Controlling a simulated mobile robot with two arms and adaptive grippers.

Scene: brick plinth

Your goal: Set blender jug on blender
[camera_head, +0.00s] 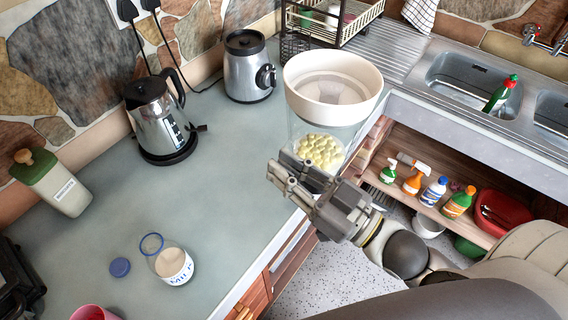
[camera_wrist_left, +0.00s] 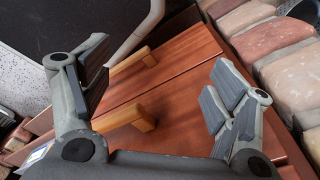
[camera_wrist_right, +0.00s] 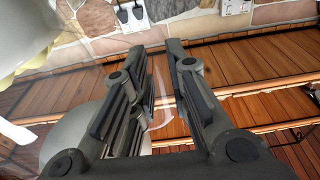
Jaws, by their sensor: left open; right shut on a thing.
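The blender base (camera_head: 248,72), silver with a black top and black side knob, stands on the counter near the back wall. The blender jug (camera_head: 333,90) is clear with a wide cream rim and pale yellow pieces in its bottom. My right gripper (camera_head: 287,176) is shut on the jug, to the right of the base and apart from it. In the right wrist view the clear jug shows around the fingers (camera_wrist_right: 160,85); the exact grip is hard to see. My left gripper (camera_wrist_left: 158,85) is open and empty, facing wooden cabinet fronts in the left wrist view.
A kettle (camera_head: 158,118) stands left of the blender base. A dish rack (camera_head: 330,22) is behind the jug, with the sink (camera_head: 465,82) to the right. A milk bottle (camera_head: 173,265) and a green-lidded canister (camera_head: 55,185) are at left. The counter's middle (camera_head: 225,160) is clear.

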